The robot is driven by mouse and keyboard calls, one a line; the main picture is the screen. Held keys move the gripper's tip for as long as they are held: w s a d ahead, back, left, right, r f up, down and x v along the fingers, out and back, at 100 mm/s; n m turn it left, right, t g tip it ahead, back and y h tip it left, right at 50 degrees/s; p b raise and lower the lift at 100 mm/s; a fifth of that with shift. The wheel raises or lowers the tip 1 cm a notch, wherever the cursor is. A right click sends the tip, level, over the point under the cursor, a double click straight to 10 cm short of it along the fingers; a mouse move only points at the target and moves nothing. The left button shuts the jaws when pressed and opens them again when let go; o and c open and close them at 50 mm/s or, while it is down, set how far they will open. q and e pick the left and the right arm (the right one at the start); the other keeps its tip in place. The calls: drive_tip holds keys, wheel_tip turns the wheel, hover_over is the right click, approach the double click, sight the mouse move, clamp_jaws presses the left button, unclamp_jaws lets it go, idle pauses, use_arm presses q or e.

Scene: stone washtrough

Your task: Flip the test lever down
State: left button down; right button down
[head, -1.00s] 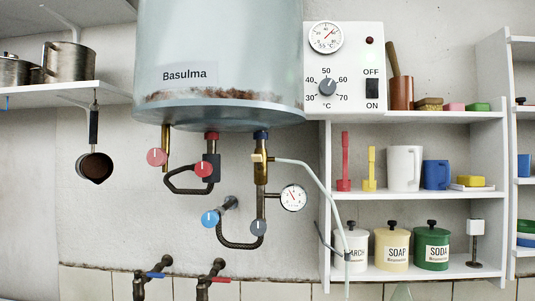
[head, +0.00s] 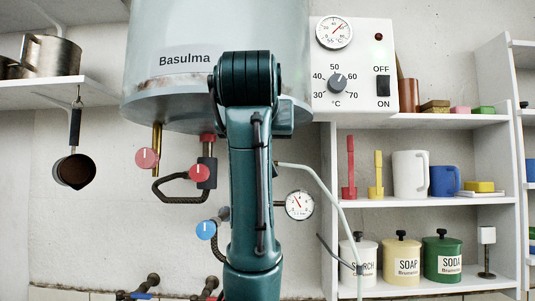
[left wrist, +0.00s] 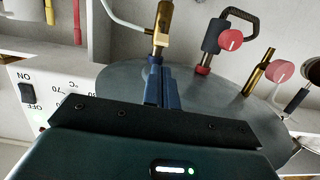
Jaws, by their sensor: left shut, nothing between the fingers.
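The brass valve (left wrist: 163,20) shows at the top middle of the left wrist view, which is upside down. A pale brass block, apparently the test lever (left wrist: 159,40), sits on it; its exact position is hard to read. My left gripper (left wrist: 160,74) is shut and empty, its blue fingers directly in front of the lever. I cannot tell whether they touch it. In the head view my left arm hides the valve, the lever and the gripper. My right gripper is in neither view.
The boiler (head: 165,90) hangs close above. A pale hose (head: 325,185) runs right from the valve, near a pressure gauge (head: 299,205). Red knobs (head: 147,159) and a blue knob (head: 205,230) are left of my arm. The control box (head: 353,65) and shelves (head: 430,120) stand right.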

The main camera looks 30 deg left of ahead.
use_arm(q)
drive_tip(key=shift+s+r, duration=0.3)
drive_tip(key=shift+r, duration=0.05)
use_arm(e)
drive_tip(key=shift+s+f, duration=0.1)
use_arm(q)
drive_tip(key=p+x, duration=0.2)
drive_tip(key=x, duration=0.8)
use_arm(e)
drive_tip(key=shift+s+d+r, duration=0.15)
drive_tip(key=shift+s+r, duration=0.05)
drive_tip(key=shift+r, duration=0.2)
use_arm(q)
drive_tip(key=shift+f, duration=0.1)
